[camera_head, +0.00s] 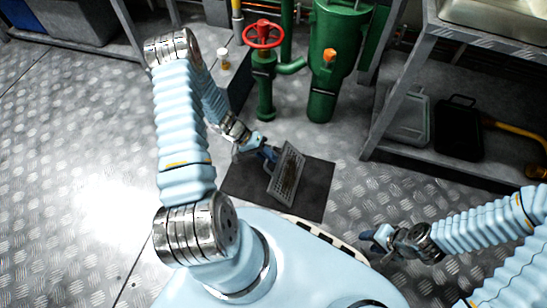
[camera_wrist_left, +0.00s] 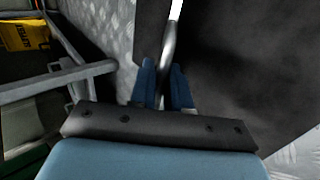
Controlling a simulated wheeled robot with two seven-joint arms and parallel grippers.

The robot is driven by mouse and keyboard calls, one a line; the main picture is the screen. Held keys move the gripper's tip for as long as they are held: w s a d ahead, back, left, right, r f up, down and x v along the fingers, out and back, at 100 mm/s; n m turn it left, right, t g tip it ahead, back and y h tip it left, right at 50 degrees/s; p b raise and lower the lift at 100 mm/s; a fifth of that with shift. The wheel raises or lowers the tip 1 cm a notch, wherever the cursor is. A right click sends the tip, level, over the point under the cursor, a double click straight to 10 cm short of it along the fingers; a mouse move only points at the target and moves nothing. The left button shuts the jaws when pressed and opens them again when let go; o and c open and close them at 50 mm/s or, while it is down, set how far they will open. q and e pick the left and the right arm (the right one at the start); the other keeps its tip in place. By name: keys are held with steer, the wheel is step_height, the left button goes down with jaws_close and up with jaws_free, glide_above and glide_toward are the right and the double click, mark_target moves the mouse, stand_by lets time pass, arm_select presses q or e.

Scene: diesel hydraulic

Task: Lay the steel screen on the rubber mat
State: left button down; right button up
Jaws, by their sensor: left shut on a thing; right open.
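The steel screen (camera_head: 288,175), a grey perforated panel with a rim, stands steeply tilted over the black rubber mat (camera_head: 318,190) in the head view. My left gripper (camera_head: 269,155) is shut on the screen at its left side. I cannot tell whether its lower edge touches the mat. In the left wrist view, the blue fingers (camera_wrist_left: 163,88) close around the screen's thin metal edge (camera_wrist_left: 169,45), seen nearly edge-on, with the dark mat (camera_wrist_left: 240,65) behind. My right gripper (camera_head: 375,240) is open and empty, right of my base and away from the mat.
A green pipe with a red valve wheel (camera_head: 263,35) and a green cylinder (camera_head: 335,60) stand behind the mat. A grey shelf (camera_head: 400,80) holds containers (camera_head: 458,128) at right. Checker-plate floor (camera_head: 80,150) is clear at left.

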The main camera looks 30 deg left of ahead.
arm_select(q)
steer(key=f+h+b, duration=0.1)
steer(key=a+f+h+b, duration=0.1)
steer(key=f+b, duration=0.1)
steer(key=a+f+b, duration=0.1)
steer(key=b, duration=0.1)
steer(key=shift+s+a+f+t+h, duration=0.25)
steer(key=shift+s+f+t+h, duration=0.1)
steer(key=shift+t+h, duration=0.05)
steer(key=shift+a+f+h, duration=0.15)
steer(key=shift+f+h, duration=0.05)
steer(key=shift+h, duration=0.1)
steer(key=shift+s+a+f+t+h, duration=0.15)
steer(key=shift+a+f+h, duration=0.25)
steer(key=shift+f, duration=0.3)
steer(key=shift+a+f+t+h, duration=0.1)
steer(key=shift+a+f+h, duration=0.15)
steer(key=shift+f+h, duration=0.35)
steer(key=shift+s+a+f+t+h, duration=0.15)
steer(key=shift+a+f+h, duration=0.2)
steer(key=shift+f, duration=0.4)
steer(key=shift+d, duration=0.1)
steer(key=c, duration=1)
jaws_free()
